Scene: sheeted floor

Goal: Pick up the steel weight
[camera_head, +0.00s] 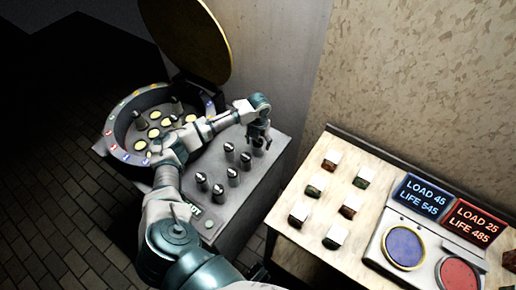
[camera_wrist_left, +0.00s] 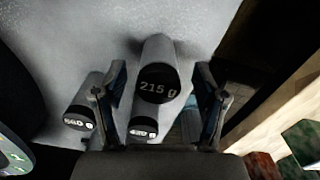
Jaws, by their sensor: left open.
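Several steel weights with dark shiny tops stand upright on the grey stand, one of them (camera_head: 218,193) near its front. My left gripper (camera_head: 258,134) is over the far right part of the stand, beside the weight at that end. In the left wrist view my left gripper (camera_wrist_left: 158,108) is open, with a weight marked "215 g" (camera_wrist_left: 158,85) between its fingers in the picture. Whether they touch it I cannot tell. A weight marked "420 g" (camera_wrist_left: 143,127) is partly hidden below it, and another weight (camera_wrist_left: 82,110) stands left of the left finger. My right gripper is not in view.
A round drum (camera_head: 113,137) with coloured labels and an open lid (camera_head: 190,35) holds discs and more weights at the left. A wooden table (camera_head: 275,215) at the right carries several small blocks, two signs (camera_head: 420,194) and blue and red round pads (camera_head: 404,247).

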